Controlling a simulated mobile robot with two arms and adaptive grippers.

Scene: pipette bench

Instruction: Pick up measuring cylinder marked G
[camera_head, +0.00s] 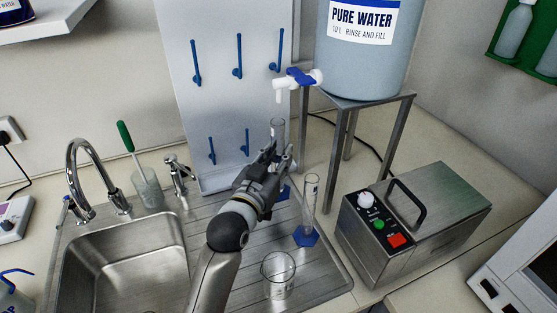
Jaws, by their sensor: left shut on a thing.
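A clear measuring cylinder (278,130) shows behind my left gripper; its upper part rises above the fingers and a blue foot shows just below them. My left gripper (278,155) is shut on this cylinder, which looks upright. My wrist and fingers hide its middle. I cannot tell whether its foot touches the drainboard. A second clear measuring cylinder (310,203) with a blue foot stands upright on the drainboard, to the right of my gripper and apart from it. I cannot read a letter on either cylinder. My right gripper is not in view.
A glass beaker (279,282) stands on the drainboard (330,273) in front. A pegboard (210,105) stands behind. A water tank (365,65) with a tap (296,80) sits on a metal stand to the right. A metal box (420,215) is at right, the sink (120,270) at left.

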